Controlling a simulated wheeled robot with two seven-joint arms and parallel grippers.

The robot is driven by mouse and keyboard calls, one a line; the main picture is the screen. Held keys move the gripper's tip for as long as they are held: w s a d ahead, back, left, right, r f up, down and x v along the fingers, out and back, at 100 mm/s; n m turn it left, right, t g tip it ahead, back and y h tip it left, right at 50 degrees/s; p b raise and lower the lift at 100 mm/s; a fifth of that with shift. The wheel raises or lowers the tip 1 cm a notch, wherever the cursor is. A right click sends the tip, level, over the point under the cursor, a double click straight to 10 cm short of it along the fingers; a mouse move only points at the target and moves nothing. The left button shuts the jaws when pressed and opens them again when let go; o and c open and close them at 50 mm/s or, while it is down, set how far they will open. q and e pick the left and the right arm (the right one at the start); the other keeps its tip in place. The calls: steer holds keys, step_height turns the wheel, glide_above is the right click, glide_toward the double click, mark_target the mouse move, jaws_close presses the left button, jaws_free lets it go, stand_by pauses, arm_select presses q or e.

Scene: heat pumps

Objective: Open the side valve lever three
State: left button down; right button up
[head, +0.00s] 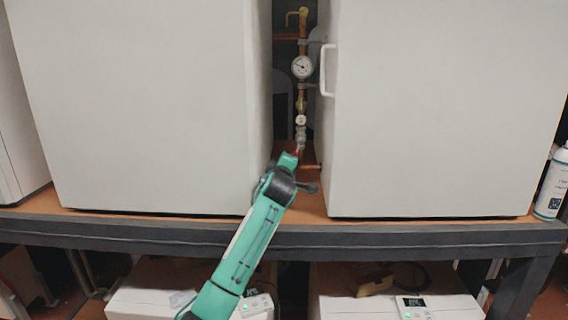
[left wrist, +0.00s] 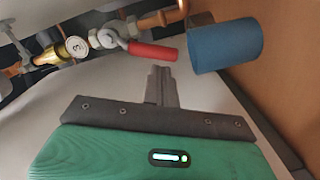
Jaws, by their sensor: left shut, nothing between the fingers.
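A valve with a red lever (left wrist: 152,51) sits on the pipe run in the left wrist view. A round brass tag or cap (left wrist: 76,46) with what looks like a 3 is beside it on the left. My left gripper (left wrist: 161,72) is shut and empty, its fingertips just by the lever's free end; I cannot tell if they touch. In the head view my left arm reaches into the gap between two white cabinets, and a bit of red (head: 295,153) shows at its end. My left fingers are hidden there. My right gripper is not in view.
A blue cylinder (left wrist: 226,46) is close right of the fingers. The vertical copper pipe carries a gauge (head: 302,67). White cabinets (head: 150,110) and (head: 430,110) wall the narrow gap on both sides. The right cabinet has a handle (head: 327,70). A bottle (head: 553,185) stands far right.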

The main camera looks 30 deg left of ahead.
arm_select(q)
steer(key=shift+w+d+f+n+b, duration=0.25)
steer(key=shift+d+n+b, duration=0.2)
steer(key=shift+n+b, duration=1.15)
steer(key=shift+w+d+f+n+b, duration=0.2)
steer(key=shift+d+n+b, duration=0.25)
steer(key=shift+n+b, duration=1.1)
steer(key=shift+w+d+f+n+b, duration=0.25)
steer(key=shift+d+n+b, duration=0.2)
steer(key=shift+n+b, duration=1.15)
